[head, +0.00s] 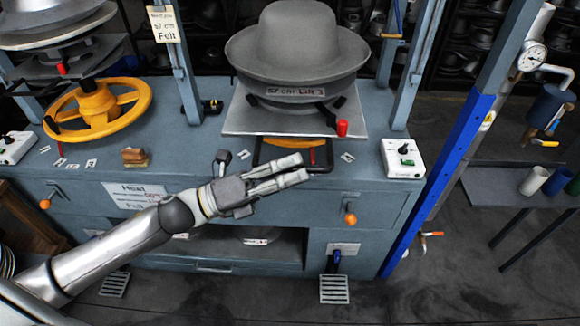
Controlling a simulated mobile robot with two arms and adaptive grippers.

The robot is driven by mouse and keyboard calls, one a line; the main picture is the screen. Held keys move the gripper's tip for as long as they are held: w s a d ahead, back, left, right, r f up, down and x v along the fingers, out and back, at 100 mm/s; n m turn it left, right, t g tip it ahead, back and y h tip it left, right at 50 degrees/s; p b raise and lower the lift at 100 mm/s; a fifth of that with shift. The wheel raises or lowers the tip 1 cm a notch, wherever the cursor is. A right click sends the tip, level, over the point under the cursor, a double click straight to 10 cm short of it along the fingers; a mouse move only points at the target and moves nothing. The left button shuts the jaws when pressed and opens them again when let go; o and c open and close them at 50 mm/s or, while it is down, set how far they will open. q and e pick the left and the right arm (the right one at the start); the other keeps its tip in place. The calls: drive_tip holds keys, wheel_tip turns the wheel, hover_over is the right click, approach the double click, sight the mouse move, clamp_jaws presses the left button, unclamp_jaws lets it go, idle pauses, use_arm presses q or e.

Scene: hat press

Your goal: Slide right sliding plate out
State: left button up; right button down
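The right sliding plate (240,120) is a flat grey sheet on the bench top, under a stack with a large grey hat (297,45) on it. A red knob (342,128) on a dark handle shows at the plate's front right. My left gripper (303,167) is in front of the bench top, below and left of the red knob in the picture. Its two fingers point right with a gap between them, and nothing shows in the gap. It does not appear to touch the knob. My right gripper is not in view.
A yellow handwheel (97,108) sits on the left of the bench. A white control box (403,158) stands at the right. Orange-knobbed handles (350,218) are on the bench front. Upright grey posts and a blue post (436,185) flank the press.

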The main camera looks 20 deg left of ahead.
use_arm(q)
drive_tip(key=shift+o, duration=1)
drive_tip(key=shift+s+r, duration=0.1)
drive_tip(key=shift+a, duration=0.2)
drive_tip(key=v, duration=1.1)
drive_tip(key=shift+s+a, duration=0.2)
drive_tip(key=shift+a, duration=0.05)
